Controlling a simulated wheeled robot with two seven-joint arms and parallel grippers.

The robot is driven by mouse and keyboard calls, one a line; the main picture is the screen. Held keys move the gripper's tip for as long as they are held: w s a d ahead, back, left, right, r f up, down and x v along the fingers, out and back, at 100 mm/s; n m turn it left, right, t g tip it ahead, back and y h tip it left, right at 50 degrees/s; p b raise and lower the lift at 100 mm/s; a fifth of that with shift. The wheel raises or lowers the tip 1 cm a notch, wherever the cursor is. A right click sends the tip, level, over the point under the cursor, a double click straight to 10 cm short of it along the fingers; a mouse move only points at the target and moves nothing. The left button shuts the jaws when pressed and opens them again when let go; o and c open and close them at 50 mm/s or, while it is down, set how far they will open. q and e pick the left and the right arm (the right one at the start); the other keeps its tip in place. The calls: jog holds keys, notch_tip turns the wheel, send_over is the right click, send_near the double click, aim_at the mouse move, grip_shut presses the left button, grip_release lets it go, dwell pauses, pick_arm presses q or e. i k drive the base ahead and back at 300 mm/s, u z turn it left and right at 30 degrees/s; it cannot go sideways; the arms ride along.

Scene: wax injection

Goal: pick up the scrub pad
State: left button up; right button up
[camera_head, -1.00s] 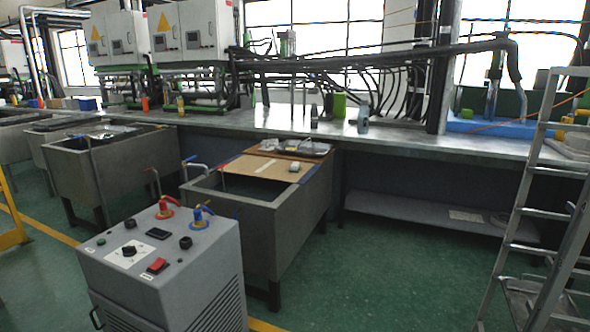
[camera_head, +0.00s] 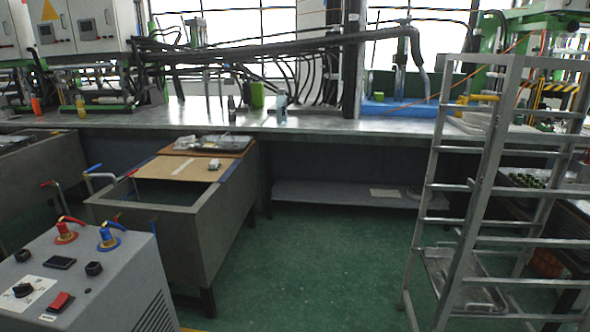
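I cannot make out a scrub pad for certain. A small whitish block (camera_head: 214,164) sits on the brown board (camera_head: 178,168) that covers the far part of the grey open tank (camera_head: 190,222); it is too small to tell what it is. A dark tray (camera_head: 212,143) with unclear small items lies just behind it. Neither of my grippers shows in this view.
A grey control cabinet (camera_head: 90,280) with red and blue valves stands at the front left. A metal ladder rack (camera_head: 470,200) stands at the right. A long metal workbench (camera_head: 320,129) runs along the back. The green floor (camera_head: 310,270) between tank and ladder is clear.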

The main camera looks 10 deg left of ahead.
aim_at(215, 165)
jog(key=i, duration=3.9)
